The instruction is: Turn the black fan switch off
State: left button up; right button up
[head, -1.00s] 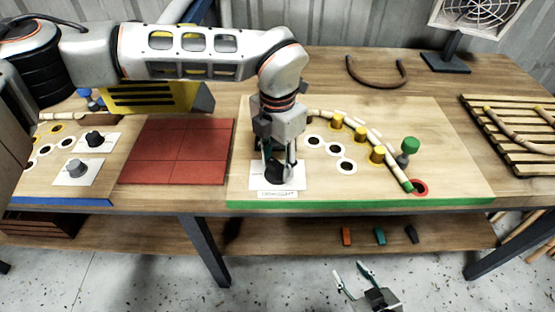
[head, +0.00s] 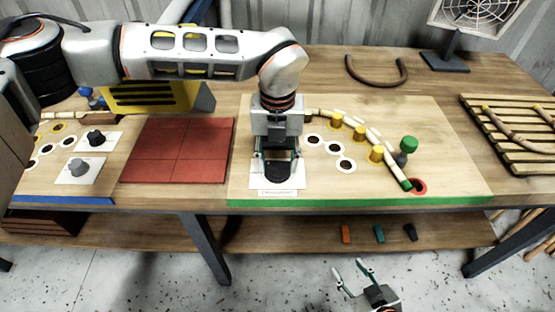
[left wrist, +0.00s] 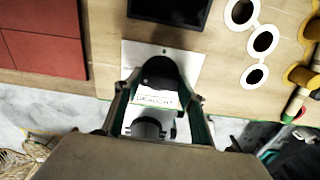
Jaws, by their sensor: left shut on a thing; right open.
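A round black switch knob (head: 277,173) sits on a white plate (head: 292,181) at the front left of the green-edged board. It also shows in the left wrist view (left wrist: 160,72), with a small label (left wrist: 156,99) in front of it that seems to read "DRAUGHT". My left gripper (head: 277,158) points straight down over the knob and is shut on it, one finger on each side. The gripper partly hides the knob in the head view. My right gripper (head: 349,264) is open and empty, low in front of the table.
A fan (head: 480,15) stands at the back right. On the blue-edged board at left are another black knob (head: 96,138) and a grey knob (head: 79,167). Right of my left gripper are yellow pegs (head: 376,154), a curved rattan rod (head: 370,132) and a green-topped peg (head: 408,144).

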aim_at(278, 164)
pick_arm(q)
jog(key=shift+r+n, duration=0.1)
jog(key=shift+n, duration=0.2)
jog(key=o, duration=1.1)
notch_tip(278, 164, up, 12)
dwell(0.6)
